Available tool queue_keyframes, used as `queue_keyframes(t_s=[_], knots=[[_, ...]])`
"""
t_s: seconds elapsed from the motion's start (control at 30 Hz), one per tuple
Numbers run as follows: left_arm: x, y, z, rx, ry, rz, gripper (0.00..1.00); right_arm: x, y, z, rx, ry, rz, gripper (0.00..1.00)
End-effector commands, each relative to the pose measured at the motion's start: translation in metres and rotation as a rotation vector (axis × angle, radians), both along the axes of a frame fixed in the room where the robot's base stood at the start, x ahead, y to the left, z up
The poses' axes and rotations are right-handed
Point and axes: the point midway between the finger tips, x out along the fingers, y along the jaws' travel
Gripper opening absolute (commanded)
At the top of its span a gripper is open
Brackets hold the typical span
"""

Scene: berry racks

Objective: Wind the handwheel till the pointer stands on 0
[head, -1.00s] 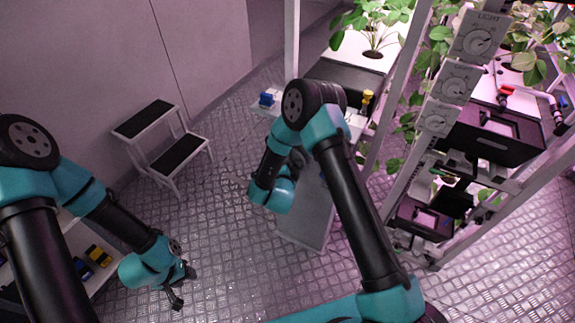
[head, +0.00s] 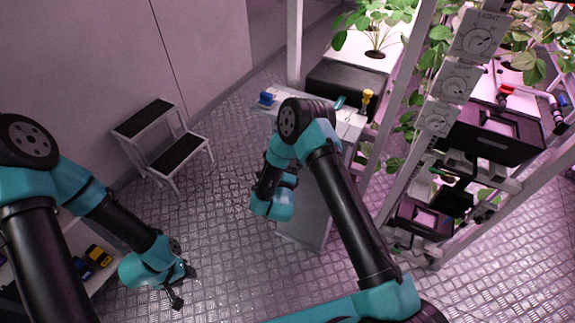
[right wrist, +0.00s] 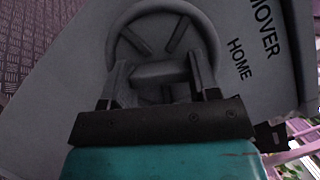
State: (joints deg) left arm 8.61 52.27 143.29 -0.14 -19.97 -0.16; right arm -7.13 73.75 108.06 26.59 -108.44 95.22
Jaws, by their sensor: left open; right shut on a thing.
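The grey handwheel (right wrist: 158,7) with its spokes fills the top middle of the right wrist view, on a grey panel (right wrist: 60,65) printed with "HOME" and "MOVER". My right gripper (right wrist: 162,76) is shut on the handwheel's middle block, one finger on each side. In the head view my right arm hides the wheel and the right gripper's jaws; part of the grey cabinet (head: 312,205) shows behind the arm. No pointer or 0 mark can be made out. My left gripper (head: 181,287) is open and empty at the lower left, well away from the cabinet.
A two-step stool (head: 180,151) stands by the wall. The plant rack with dark boxes (head: 490,137) and white dial panels (head: 480,37) stands at the right. A shelf with yellow and blue items (head: 97,255) is at the lower left. The middle floor is clear.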

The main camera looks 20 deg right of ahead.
Motion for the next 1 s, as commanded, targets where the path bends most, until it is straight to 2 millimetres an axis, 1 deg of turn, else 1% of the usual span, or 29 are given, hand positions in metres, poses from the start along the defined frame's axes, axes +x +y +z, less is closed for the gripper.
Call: queue_keyframes(t_s=[0.23, 0.7, 0.73, 0.8, 0.83, 1.0], knots=[[0.0, 0.0, 0.0, 0.0, 0.0, 0.0, 0.43, -0.0001, -0.0005, -0.0004, 0.062, -0.06, -0.002, 0.32], [0.0, 0.0, 0.0, 0.0, 0.0, 0.0, 0.43, 0.0001, -0.0005, -0.0004, 0.074, -0.07, -0.002, 0.32], [0.0, 0.0, 0.0, 0.0, 0.0, 0.0, 0.43, 0.0001, -0.0005, -0.0004, 0.074, -0.07, -0.002, 0.58], [0.0, 0.0, 0.0, 0.0, 0.0, 0.0, 0.43, 0.0001, -0.0005, -0.0004, 0.074, -0.07, -0.002, 0.65], [0.0, 0.0, 0.0, 0.0, 0.0, 0.0, 0.43, 0.0001, -0.0005, -0.0003, 0.074, -0.07, -0.002, 0.66], [0.0, 0.0, 0.0, 0.0, 0.0, 0.0, 0.43, 0.0001, -0.0002, -0.0004, 0.074, -0.07, -0.002, 0.66]])
